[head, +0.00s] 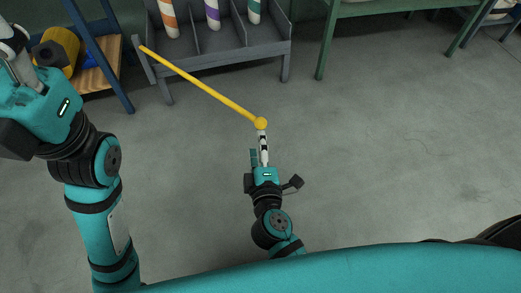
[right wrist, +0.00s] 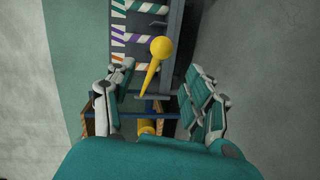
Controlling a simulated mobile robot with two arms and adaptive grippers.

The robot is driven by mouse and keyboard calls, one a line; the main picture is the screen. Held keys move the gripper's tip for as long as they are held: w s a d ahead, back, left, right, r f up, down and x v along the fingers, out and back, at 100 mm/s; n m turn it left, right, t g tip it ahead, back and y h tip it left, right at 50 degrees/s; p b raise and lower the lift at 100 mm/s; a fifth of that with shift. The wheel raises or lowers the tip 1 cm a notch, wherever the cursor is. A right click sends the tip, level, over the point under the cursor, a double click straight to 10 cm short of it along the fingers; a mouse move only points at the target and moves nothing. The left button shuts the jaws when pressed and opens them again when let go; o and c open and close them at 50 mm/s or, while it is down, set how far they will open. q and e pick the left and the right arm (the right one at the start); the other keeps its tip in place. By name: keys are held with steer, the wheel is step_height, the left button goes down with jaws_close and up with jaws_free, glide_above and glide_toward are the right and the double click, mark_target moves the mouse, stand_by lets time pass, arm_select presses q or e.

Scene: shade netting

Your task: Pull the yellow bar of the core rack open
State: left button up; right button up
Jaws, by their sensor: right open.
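The core rack (head: 222,62) is a grey rack at the top of the head view. Its yellow bar (head: 200,86) joins the rack's left front post and slants out over the floor, away from the rack's front. The bar ends in a yellow ball (head: 261,123). In the right wrist view the ball (right wrist: 161,47) shows just past and between the fingertips. My right gripper (head: 261,140) is open, right at the ball end; contact cannot be told. My left gripper (head: 14,58) is partly in view at the left edge, away from the bar; its fingers are not clear.
Striped cores (head: 212,14) stand in the rack's compartments. A blue-legged wooden shelf (head: 92,68) with a yellow roll (head: 62,48) is at the left. A green bench (head: 395,8) stands at the upper right. The grey floor between is clear.

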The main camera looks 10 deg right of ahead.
steer(key=shift+s+a+r, duration=0.1)
steer(key=shift+s+r, duration=0.05)
steer(key=shift+s, duration=0.65)
